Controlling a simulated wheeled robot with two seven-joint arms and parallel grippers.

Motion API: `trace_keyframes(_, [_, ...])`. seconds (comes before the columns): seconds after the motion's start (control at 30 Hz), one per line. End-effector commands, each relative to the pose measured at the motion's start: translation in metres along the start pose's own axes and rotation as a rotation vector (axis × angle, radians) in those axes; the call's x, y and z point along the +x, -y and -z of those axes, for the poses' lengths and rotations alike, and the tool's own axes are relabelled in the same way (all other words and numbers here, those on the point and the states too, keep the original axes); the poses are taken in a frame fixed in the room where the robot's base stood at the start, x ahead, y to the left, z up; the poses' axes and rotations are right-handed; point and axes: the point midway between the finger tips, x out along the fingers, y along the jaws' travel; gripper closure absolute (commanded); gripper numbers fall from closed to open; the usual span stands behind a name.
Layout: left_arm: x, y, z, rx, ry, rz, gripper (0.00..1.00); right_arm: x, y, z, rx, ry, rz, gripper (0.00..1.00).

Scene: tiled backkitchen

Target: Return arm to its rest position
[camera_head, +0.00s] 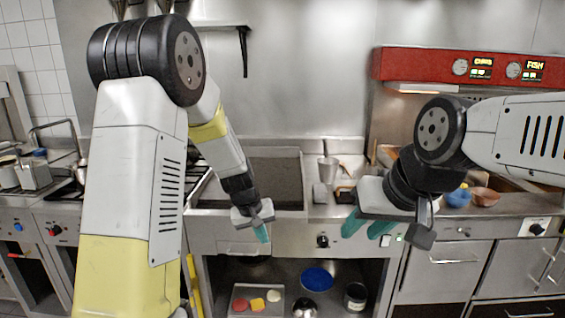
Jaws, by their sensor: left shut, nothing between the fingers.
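My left arm comes in from the left, its forearm hanging down in front of the counter. My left gripper (262,232) points down at the counter's front edge, its teal fingers together and empty. My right arm comes in from the right and reaches across the counter. My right gripper (367,229) is in front of the counter's front panel, its two teal fingers apart with nothing seen between them.
A metal cup (328,170) stands on the counter behind the grippers. A blue bowl (458,197) and a brown bowl (485,196) are at right. The shelf below holds a tray (239,310) with food pieces, a blue plate (317,279) and a metal can (355,297).

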Motion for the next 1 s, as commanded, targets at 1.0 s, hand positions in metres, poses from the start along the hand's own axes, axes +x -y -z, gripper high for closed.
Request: trace_keyframes(1.0, [-0.284, 0.058, -0.169, 0.214, -0.226, -0.008, 1.0, 0.0, 0.0, 0.0, 0.0, 0.0, 0.0, 0.64])
